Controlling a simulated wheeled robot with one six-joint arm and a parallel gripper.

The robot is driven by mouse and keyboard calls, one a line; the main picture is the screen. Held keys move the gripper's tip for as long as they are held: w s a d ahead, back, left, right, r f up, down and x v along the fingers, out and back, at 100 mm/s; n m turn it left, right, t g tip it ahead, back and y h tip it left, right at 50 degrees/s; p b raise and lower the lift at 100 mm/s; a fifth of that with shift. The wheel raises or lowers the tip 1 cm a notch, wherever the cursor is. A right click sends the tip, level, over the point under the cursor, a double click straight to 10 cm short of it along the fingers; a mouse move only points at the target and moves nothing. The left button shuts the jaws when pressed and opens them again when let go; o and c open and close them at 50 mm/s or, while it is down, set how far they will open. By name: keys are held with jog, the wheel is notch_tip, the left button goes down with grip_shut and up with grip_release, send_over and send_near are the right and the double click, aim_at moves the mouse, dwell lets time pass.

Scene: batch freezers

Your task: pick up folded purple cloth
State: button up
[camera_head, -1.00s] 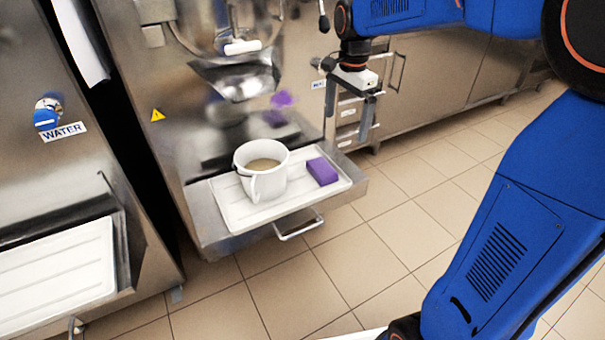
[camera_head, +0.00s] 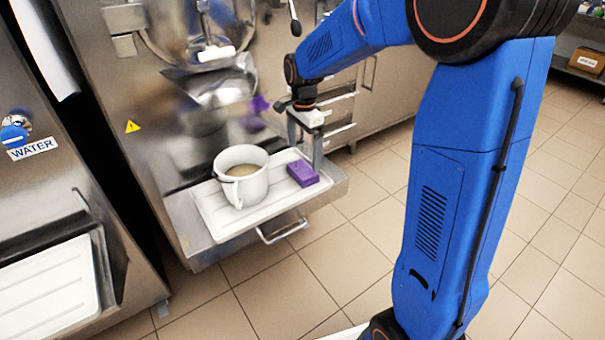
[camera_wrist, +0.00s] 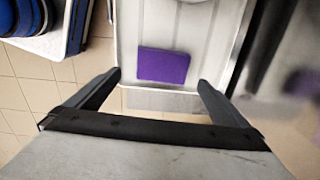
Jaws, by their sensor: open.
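The folded purple cloth (camera_head: 303,173) is a small flat block on the right end of a white ribbed tray (camera_head: 222,221) in the head view. In the wrist view the cloth (camera_wrist: 163,66) lies on the tray, ahead of and between the two fingers. My gripper (camera_head: 306,158) points down just above and behind the cloth in the head view. In the wrist view my gripper (camera_wrist: 159,78) is open and empty, its fingers spread wider than the cloth. It looks apart from the cloth.
A white pitcher (camera_head: 242,176) with beige contents stands on the tray left of the cloth. A steel machine (camera_head: 140,80) rises behind, with a metal handle (camera_head: 283,232) under the tray's shelf. Tiled floor (camera_head: 350,265) is open in front and to the right.

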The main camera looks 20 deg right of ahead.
aim_at(303, 170)
jog(key=shift+w+a+f, duration=0.1)
jog(key=shift+f, duration=3.25)
jog(key=c, duration=0.9)
